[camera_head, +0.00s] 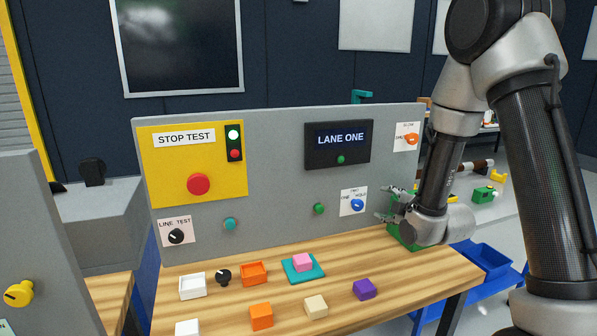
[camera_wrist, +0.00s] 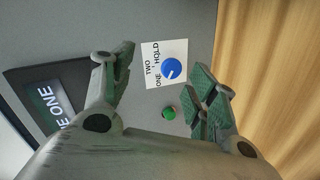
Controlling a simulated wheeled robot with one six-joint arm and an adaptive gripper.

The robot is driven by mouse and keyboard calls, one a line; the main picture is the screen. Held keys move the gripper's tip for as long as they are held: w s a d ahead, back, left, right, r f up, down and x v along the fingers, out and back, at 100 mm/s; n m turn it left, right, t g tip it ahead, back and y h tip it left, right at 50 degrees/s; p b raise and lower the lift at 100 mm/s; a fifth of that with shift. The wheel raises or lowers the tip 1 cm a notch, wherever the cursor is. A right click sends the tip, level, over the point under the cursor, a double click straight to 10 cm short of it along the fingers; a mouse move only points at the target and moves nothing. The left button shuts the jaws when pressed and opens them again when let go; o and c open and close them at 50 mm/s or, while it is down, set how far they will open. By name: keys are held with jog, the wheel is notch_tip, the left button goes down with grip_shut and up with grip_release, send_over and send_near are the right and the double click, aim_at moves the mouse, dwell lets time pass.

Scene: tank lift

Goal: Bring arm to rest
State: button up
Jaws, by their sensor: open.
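My arm (camera_head: 533,150) stands at the right of the head view, bent down toward the grey panel (camera_head: 275,200). My gripper (camera_head: 383,204) is open in front of the panel's lower right part, just right of the blue knob (camera_head: 357,204). In the wrist view my gripper (camera_wrist: 162,62) has its green-padded fingers spread apart, with the blue knob (camera_wrist: 171,68) and its white label between them in the picture. Nothing is held. Whether a finger touches the panel cannot be told.
The wooden table (camera_head: 330,270) bears several small blocks and trays, including a purple block (camera_head: 364,289) and an orange tray (camera_head: 253,273). A green thing (camera_head: 405,236) is partly hidden by my wrist. A blue bin (camera_head: 485,260) stands at right. The panel carries a red button (camera_head: 198,184).

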jog(key=s+d+r+m+g+h, duration=0.2)
jog(key=s+d+r+m+g, duration=0.1)
jog(key=s+d+r+m, duration=0.3)
jog(key=s+d+r+m+g, duration=0.1)
jog(key=s+r+m+g, duration=0.1)
jog(key=s, duration=0.7)
jog(key=s+r+m+g, duration=0.2)
jog(key=s+m, duration=0.3)
jog(key=s, duration=0.5)
jog(key=s+d+r+m+g+h, duration=0.1)
jog(key=s+r+m+g, duration=0.2)
jog(key=s, duration=0.6)
jog(key=shift+s+d+r+m, duration=0.3)
jog(key=shift+d+r+m, duration=0.1)
jog(key=shift+r, duration=0.3)
